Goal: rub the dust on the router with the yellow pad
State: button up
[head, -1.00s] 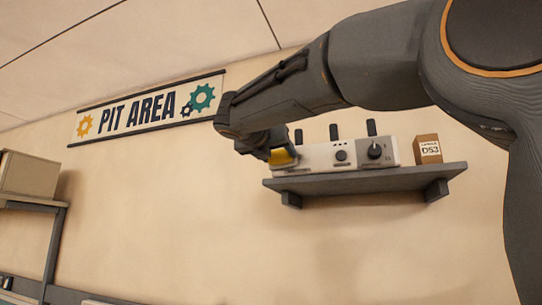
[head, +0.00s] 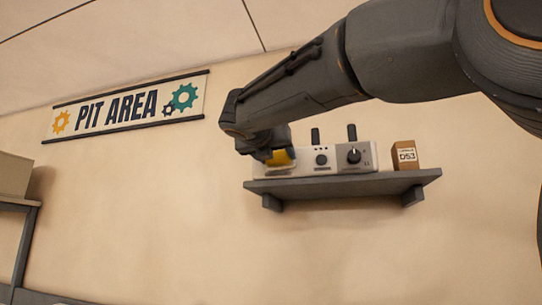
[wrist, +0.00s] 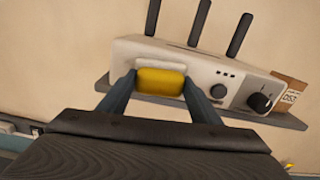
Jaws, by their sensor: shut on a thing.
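The router (head: 338,159) is a pale box with dark antennas, two knobs and a grey right-hand panel, standing on a grey wall shelf. It also shows in the wrist view (wrist: 205,68), with three antennas. My gripper (wrist: 160,88) is shut on the yellow pad (wrist: 162,81), held between its two fingers. In the head view the pad (head: 281,157) is at the router's left end, partly hidden by my gripper. The pad overlaps the router's front face left of the knobs; I cannot tell whether it touches. No dust can be made out.
The shelf (head: 340,186) is narrow and on brackets. A small brown box (head: 405,156) marked DS3 stands right of the router. A "PIT AREA" sign (head: 125,106) hangs to the left. A rack with a box (head: 14,176) stands at far left. The wall below the shelf is clear.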

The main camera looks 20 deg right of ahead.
jog(key=s+d, duration=0.1)
jog(key=d, duration=0.1)
jog(key=shift+s+d+p, duration=0.35)
jog(key=shift+s, duration=0.05)
jog(key=shift+w+a+p, duration=0.5)
jog(key=shift+w+a, duration=0.55)
jog(key=shift+a, duration=0.4)
jog(key=shift+w+a+p, duration=0.5)
jog(key=shift+w+a, duration=0.55)
jog(key=shift+a, duration=0.35)
jog(key=shift+w+a+p, duration=0.5)
jog(key=shift+w+a, duration=0.55)
jog(key=shift+a, duration=0.4)
jog(key=shift+s, duration=0.1)
jog(key=shift+v, duration=2.9)
